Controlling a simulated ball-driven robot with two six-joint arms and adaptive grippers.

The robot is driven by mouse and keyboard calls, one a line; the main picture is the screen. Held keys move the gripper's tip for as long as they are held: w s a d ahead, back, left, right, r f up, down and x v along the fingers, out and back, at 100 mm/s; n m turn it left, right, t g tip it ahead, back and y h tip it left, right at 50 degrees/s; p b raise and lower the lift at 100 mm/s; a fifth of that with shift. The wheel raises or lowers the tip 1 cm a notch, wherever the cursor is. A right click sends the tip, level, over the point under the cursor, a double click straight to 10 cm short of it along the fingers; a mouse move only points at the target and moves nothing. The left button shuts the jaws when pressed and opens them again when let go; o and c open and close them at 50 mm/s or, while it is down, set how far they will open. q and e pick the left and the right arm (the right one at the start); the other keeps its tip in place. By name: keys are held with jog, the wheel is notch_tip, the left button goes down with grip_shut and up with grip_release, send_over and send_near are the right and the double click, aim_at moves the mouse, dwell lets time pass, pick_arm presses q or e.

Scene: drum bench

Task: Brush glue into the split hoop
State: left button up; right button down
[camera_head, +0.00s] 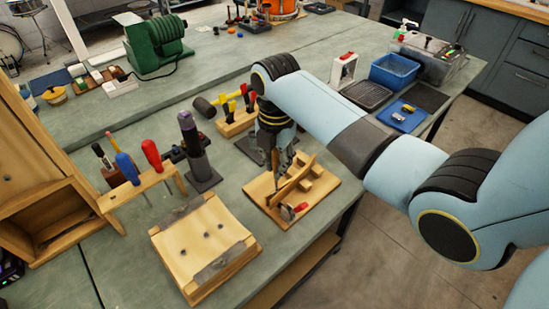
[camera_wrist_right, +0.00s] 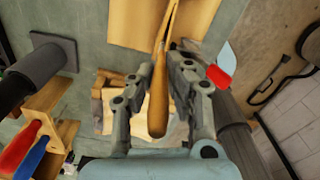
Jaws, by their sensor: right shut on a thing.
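My right gripper (camera_head: 277,172) reaches down over a wooden board (camera_head: 256,191) at the bench's right edge. In the right wrist view my right gripper (camera_wrist_right: 160,75) is shut on the wooden handle of a brush (camera_wrist_right: 157,105). The brush also shows as a thin brown stick in the head view (camera_head: 275,164); its bristles cannot be made out. A curved wooden strip, seemingly the split hoop (camera_head: 298,177), stands across the board against small blocks. The brush is close beside it; I cannot tell whether they touch. My left gripper is not in view.
A wooden rack (camera_head: 128,193) with red and blue handled tools stands left, beside a dark upright post (camera_head: 192,145). A wooden block with grey plates (camera_head: 205,245) lies in front. A blue bin (camera_head: 393,72) stands back right.

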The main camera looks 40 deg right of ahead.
jog(key=shift+d, duration=0.15)
jog(key=shift+w+d, duration=0.1)
jog(key=shift+d, duration=0.2)
jog(key=shift+a, duration=0.2)
dwell(0.3)
jog(key=shift+w+a, duration=0.1)
jog(key=shift+a, duration=0.25)
jog(key=shift+a, duration=0.2)
jog(key=shift+w+a, duration=0.1)
jog(key=shift+a, duration=0.35)
jog(key=shift+a, duration=0.2)
dwell(0.3)
jog(key=shift+a, duration=0.55)
